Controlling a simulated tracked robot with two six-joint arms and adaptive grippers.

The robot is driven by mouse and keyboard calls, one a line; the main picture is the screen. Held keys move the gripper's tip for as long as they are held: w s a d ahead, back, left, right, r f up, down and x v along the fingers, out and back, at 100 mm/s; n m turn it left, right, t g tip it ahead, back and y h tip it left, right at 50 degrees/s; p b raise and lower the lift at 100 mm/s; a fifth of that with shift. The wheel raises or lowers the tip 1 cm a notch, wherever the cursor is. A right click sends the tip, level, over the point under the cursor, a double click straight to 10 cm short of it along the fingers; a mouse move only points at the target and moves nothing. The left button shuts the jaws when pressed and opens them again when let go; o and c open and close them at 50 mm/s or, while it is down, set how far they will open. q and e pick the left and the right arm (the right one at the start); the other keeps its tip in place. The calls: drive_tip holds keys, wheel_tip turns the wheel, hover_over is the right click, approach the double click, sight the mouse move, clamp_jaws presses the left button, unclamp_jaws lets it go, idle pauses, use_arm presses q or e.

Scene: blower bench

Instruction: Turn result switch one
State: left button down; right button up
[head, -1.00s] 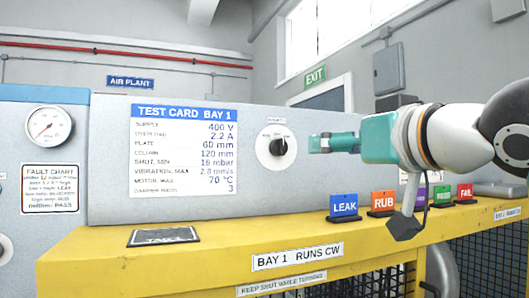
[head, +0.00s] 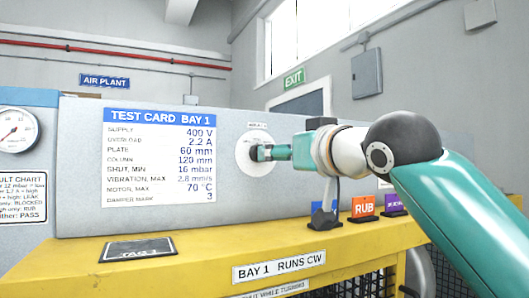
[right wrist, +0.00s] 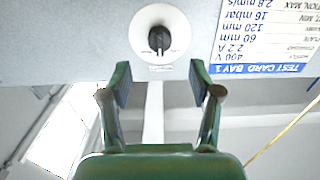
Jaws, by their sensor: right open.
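The result switch is a black knob on a round white plate (head: 250,167) on the grey panel, right of the test card. In the head view my right gripper (head: 262,153) covers much of the plate and hides the knob. In the right wrist view the black knob (right wrist: 159,40) shows whole, between and beyond the two green fingers of my right gripper (right wrist: 162,85). The fingers are apart with nothing between them, and the gap is roughly in line with the knob. My left gripper is not in view.
The test card (head: 160,155) is on the panel left of the switch. Coloured tags, among them an orange RUB tag (head: 363,207), stand on the yellow bench ledge (head: 200,262) below my right arm. A dark plate (head: 138,249) lies on the ledge's left part.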

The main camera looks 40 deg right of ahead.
drive_tip(key=p+x, duration=0.2)
drive_tip(key=x, duration=0.6)
drive_tip(key=shift+w, duration=0.3)
